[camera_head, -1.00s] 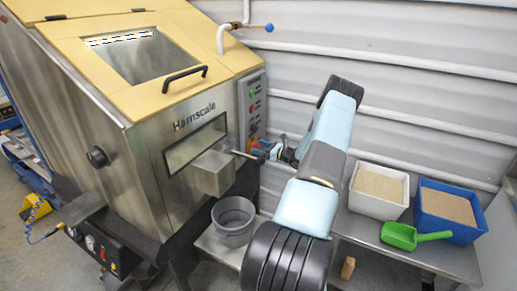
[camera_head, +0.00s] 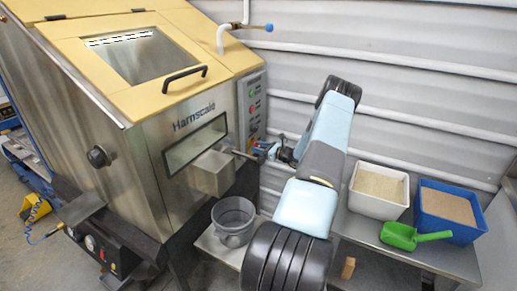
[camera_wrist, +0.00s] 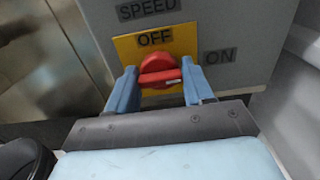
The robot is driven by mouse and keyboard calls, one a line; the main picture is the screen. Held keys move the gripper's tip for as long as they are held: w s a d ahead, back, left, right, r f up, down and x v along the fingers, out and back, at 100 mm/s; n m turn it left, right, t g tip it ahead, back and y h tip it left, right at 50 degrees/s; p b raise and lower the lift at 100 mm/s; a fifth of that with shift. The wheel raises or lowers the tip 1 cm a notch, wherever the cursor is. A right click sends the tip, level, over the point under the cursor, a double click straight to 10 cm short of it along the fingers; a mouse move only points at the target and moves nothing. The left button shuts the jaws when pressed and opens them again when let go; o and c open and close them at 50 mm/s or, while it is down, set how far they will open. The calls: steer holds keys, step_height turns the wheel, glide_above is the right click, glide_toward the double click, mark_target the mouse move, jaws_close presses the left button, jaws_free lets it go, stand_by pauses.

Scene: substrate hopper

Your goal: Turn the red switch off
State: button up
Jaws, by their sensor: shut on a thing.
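The red switch (camera_wrist: 160,72) is a round knob with a raised bar, on a yellow plate (camera_wrist: 126,46) in the wrist view. OFF is printed above the knob and ON to its right. The bar lies nearly level across the picture, with a white mark near its right end, on the ON side. My gripper (camera_wrist: 159,66) has its blue fingers on both sides of the knob, shut on it at the bar's ends. In the head view my gripper (camera_head: 259,150) is at the lower part of the control panel (camera_head: 252,105); the switch is mostly hidden there.
The steel hopper (camera_head: 140,165) stands left of my arm, with a spout box (camera_head: 212,174) jutting out close to my gripper. A grey bucket (camera_head: 233,238) is below. A white bin (camera_head: 377,212), a blue bin (camera_head: 450,228) and a green scoop (camera_head: 400,237) are right.

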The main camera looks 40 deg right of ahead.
steer(key=shift+n, duration=0.3)
steer(key=shift+s+a+f+n, duration=0.1)
steer(key=shift+a+n, duration=0.05)
steer(key=shift+n, duration=2.7)
steer(key=shift+w+a+f+n, duration=0.1)
steer(key=shift+a+f+n, duration=0.05)
steer(key=shift+n, duration=2.75)
steer(key=shift+s+a+f+n, duration=0.1)
steer(key=shift+a+n, duration=0.05)
steer(key=shift+n, duration=2.7)
steer(key=shift+f, duration=0.1)
steer(key=o, duration=1)
steer(key=shift+o, duration=0.2)
steer(key=shift+d, duration=0.1)
